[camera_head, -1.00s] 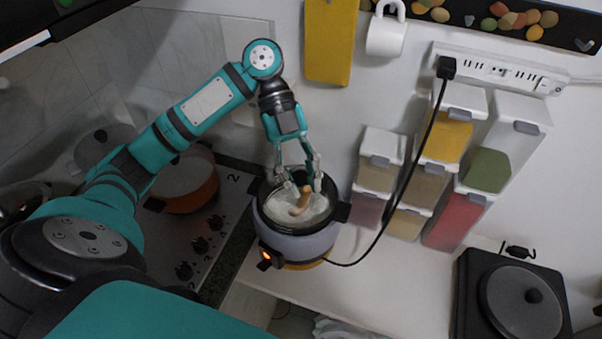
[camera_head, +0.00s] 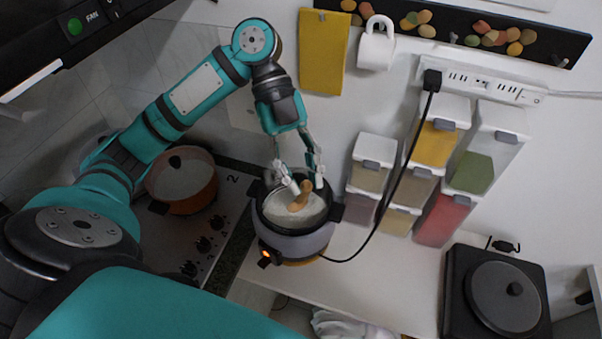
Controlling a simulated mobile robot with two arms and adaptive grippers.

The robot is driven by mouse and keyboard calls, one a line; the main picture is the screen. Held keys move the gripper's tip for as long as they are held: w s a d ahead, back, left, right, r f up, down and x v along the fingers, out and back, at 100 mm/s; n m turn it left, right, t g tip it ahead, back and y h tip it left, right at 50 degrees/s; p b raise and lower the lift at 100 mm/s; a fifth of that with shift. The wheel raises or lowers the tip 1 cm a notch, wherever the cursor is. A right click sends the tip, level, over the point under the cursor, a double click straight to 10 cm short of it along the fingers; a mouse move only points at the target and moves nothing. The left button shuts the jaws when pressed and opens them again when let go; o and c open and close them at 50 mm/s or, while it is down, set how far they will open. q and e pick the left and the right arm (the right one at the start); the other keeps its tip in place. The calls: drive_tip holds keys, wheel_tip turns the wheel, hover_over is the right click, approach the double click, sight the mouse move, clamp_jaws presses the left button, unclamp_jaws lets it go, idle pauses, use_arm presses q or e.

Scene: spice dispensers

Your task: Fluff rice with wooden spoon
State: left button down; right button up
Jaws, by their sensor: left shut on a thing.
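The rice cooker (camera_head: 297,245) stands open on the white counter, its orange light lit at the front. White rice (camera_head: 312,212) shows inside its dark pot. The wooden spoon (camera_head: 301,194) is tilted over the rice, and its lower end is at or in the rice. My left gripper (camera_head: 306,186) comes down from above over the pot and is shut on the spoon. Its fingers partly hide the spoon and the pot's back rim. My right gripper is not in view.
A stove (camera_head: 205,240) with an orange pot (camera_head: 183,180) is left of the cooker. Spice dispensers (camera_head: 437,170) hang on the wall at right, with a black cord running down in front. A black hotplate (camera_head: 496,290) stands at lower right. Bare counter (camera_head: 385,270) lies between.

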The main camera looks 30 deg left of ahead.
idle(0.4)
use_arm(q)
drive_tip(key=shift+r, duration=2.55)
